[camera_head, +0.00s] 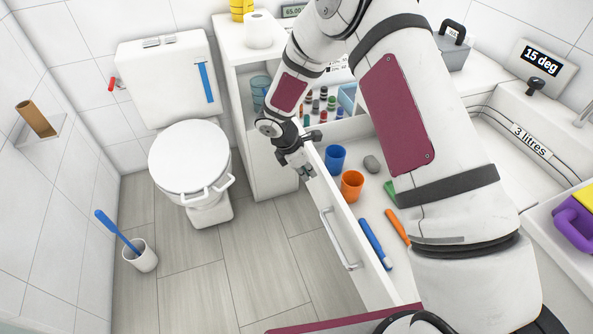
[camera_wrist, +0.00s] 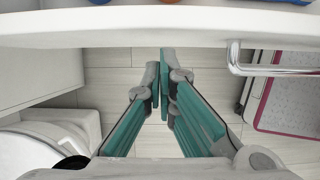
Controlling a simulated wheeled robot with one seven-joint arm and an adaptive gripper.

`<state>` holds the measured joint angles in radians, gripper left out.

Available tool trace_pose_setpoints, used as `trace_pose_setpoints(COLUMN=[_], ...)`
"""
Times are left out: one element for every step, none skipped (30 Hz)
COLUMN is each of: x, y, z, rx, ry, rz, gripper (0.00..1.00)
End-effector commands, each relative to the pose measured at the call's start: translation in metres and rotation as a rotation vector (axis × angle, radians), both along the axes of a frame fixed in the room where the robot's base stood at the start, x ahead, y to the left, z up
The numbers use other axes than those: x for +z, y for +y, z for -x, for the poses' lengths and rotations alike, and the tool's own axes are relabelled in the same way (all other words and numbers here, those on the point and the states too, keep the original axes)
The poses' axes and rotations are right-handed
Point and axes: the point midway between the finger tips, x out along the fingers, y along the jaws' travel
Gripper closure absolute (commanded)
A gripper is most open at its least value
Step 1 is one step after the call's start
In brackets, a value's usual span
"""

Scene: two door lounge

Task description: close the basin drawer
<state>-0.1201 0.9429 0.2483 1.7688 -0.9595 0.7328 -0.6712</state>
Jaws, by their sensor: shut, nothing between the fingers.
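The basin drawer (camera_head: 331,212) is pulled out, with its white front and bar handle (camera_head: 338,240) facing the floor area at the left. In the wrist view the drawer front (camera_wrist: 130,28) spans the top, with the handle (camera_wrist: 234,62) on the right. My gripper (camera_head: 310,176) is at the outer side of the drawer front, near its far end and beyond the handle. Its fingertips (camera_wrist: 164,60) are together and empty, close to the drawer front. I cannot tell whether they touch it. My arm hides part of the drawer's inside.
The open drawer holds a blue cup (camera_head: 335,158), an orange cup (camera_head: 352,186), a grey stone (camera_head: 372,164) and a blue brush (camera_head: 375,243). A toilet (camera_head: 190,160) stands to the left, and a shelf cabinet (camera_head: 262,165) behind. The tiled floor (camera_head: 235,265) between is clear.

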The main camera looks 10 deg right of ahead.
Motion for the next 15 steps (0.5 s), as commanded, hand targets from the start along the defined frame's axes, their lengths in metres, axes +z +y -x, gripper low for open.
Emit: trace_pose_setpoints(x=[-0.0002, -0.0001, -0.0001, -0.0001, -0.0001, -0.0001, 0.0000, -0.0001, -0.0001, -0.0001, 0.0000, 0.0000, 0.0000, 0.0000, 0.0000], y=[-0.0044, -0.0060, -0.0079, -0.0091, -0.0099, -0.0107, -0.0110, -0.0112, -0.0113, -0.0113, -0.0111, -0.0111, -0.0111, -0.0111, -0.0112], z=[-0.0006, -0.0009, -0.0013, -0.0016, -0.0018, -0.0019, -0.0020, -0.0020, -0.0020, -0.0020, -0.0020, -0.0020, -0.0020, -0.0021, -0.0021], rx=[-0.001, 0.000, 0.001, 0.001, 0.001, 0.001, 0.001, 0.001, 0.001, 0.001, 0.001, 0.001, 0.001, 0.001, 0.001], ry=[0.001, 0.000, 0.000, 0.000, 0.000, 0.000, 0.000, 0.000, 0.000, 0.000, 0.000, 0.000, 0.000, 0.000, 0.000], rz=[0.000, 0.000, 0.000, 0.000, 0.000, 0.000, 0.000, 0.000, 0.000, 0.000, 0.000, 0.000, 0.000, 0.000, 0.000], gripper=[1.00, 1.00, 1.00, 1.00, 1.00, 1.00, 1.00, 1.00, 1.00, 1.00, 1.00, 1.00, 1.00, 1.00, 1.00])
